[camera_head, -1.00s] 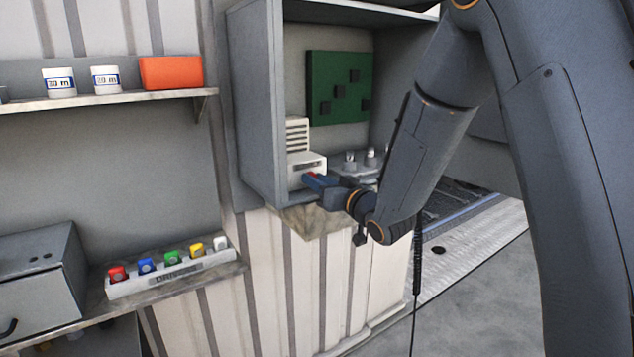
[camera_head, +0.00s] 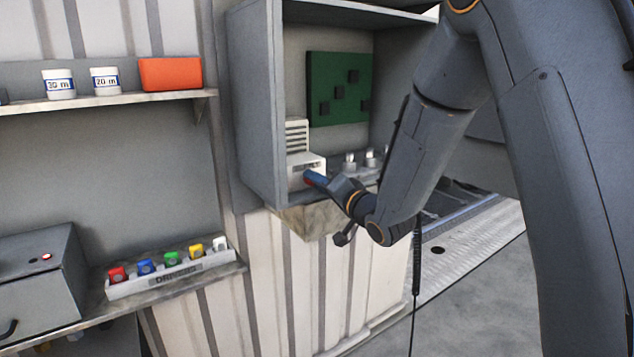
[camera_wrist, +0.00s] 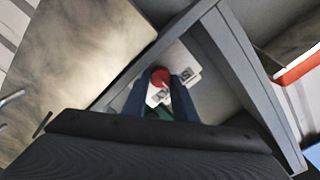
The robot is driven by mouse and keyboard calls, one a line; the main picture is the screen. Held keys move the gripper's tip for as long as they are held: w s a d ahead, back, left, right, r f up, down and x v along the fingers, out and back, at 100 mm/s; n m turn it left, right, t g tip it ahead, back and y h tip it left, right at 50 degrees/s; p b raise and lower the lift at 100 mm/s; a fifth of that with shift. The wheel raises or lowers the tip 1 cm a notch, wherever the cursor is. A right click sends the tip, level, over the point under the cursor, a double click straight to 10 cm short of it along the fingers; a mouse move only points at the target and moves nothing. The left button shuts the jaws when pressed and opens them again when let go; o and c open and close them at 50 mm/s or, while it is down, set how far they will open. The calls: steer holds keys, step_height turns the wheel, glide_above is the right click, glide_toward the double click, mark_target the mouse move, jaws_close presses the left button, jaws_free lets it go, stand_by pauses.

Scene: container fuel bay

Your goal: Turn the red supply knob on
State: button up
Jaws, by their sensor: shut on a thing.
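The red supply knob (camera_wrist: 160,76) shows in the wrist view, between the blue fingertips of my gripper (camera_wrist: 160,92). My gripper is shut on it. In the head view my gripper (camera_head: 314,178) reaches into the open grey cabinet (camera_head: 262,110) at the front of a small white unit (camera_head: 306,162). The knob is mostly hidden by the fingers there. Pale labels lie beside the knob in the wrist view, too small to read.
A grey box (camera_head: 45,275) at the lower left has a lit red lamp (camera_head: 47,257). A tray (camera_head: 170,277) of coloured knobs stands beside it. A shelf (camera_head: 110,101) holds two white jars and an orange box. A green board (camera_head: 340,88) is at the cabinet's back.

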stand_by(0.3)
steer(key=o, duration=1)
steer(key=shift+o, duration=0.2)
steer(key=shift+f, duration=0.1)
